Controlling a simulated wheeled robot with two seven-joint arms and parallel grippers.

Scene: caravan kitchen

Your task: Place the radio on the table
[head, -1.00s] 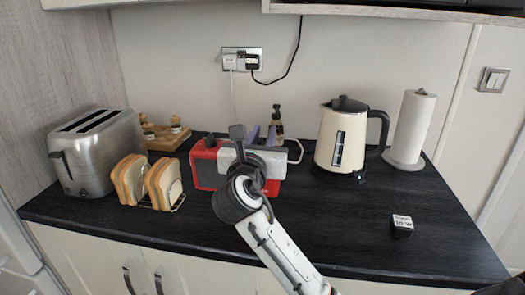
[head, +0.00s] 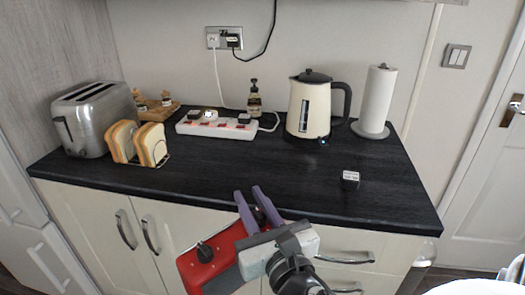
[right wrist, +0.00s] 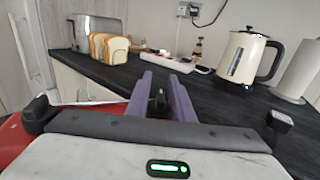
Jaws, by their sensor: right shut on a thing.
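The red radio (head: 215,254) is in the air in front of the counter, below the worktop's front edge in the head view. A dark knob shows on it. My right gripper (head: 249,192), with purple fingers, is shut on the radio, and its grey-white body covers part of it. In the right wrist view the purple fingers (right wrist: 160,77) reach forward with a dark piece between them, and a red part of the radio (right wrist: 14,138) shows at the left edge. The exact grip point is hidden. My left gripper is not in view.
The black worktop (head: 260,178) holds a toaster (head: 92,118), sliced bread (head: 138,143), a power strip (head: 215,125), a bottle (head: 254,98), a kettle (head: 311,105), a paper roll (head: 377,97) and a small dark cube (head: 350,180). Its front middle is clear. A white surface (head: 470,287) shows at bottom right.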

